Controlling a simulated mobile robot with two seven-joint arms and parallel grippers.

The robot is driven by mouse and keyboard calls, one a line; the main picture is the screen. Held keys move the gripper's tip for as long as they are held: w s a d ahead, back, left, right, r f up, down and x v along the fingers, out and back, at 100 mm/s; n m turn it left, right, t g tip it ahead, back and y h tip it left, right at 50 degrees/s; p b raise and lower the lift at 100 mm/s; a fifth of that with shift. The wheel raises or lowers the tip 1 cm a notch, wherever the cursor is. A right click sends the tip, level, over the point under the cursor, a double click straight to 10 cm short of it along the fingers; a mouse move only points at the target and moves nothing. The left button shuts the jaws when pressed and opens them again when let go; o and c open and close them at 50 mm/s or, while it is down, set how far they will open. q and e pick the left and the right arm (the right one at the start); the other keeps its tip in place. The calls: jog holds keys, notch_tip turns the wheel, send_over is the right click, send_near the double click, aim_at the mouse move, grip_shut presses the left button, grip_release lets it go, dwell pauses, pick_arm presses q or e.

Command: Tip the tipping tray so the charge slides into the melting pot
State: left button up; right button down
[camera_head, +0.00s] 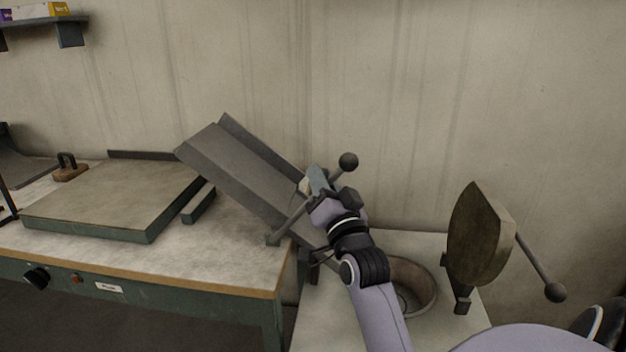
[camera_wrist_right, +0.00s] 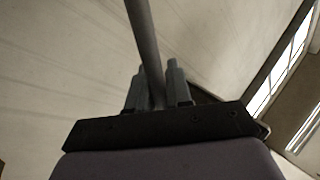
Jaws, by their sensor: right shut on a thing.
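The grey tipping tray (camera_head: 235,165) is steeply tilted, its raised end at the left and its low end toward the melting pot (camera_head: 425,285) at the right. My right gripper (camera_head: 318,182) is shut on the tray's handle bar, just below the dark ball knob (camera_head: 348,162). In the right wrist view the fingers (camera_wrist_right: 157,85) close around the bar (camera_wrist_right: 143,35). My right arm hides the tray's lower end and the left part of the pot. I make out no charge on the visible tray surface. My left gripper is out of view.
A lid (camera_head: 478,235) with a ball-ended lever (camera_head: 555,292) stands upright right of the pot. A workbench (camera_head: 240,250) with a flat plate (camera_head: 110,195) and a wooden-based handle block (camera_head: 70,172) is at left. The wall is close behind.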

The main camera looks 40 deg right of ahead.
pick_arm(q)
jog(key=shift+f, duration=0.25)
pick_arm(e)
jog(key=shift+s+d+f+m, duration=0.25)
jog(key=shift+f+m, duration=0.05)
jog(key=shift+f, duration=0.1)
jog(key=c, duration=1.1)
grip_release()
jog(key=shift+s+d, duration=0.1)
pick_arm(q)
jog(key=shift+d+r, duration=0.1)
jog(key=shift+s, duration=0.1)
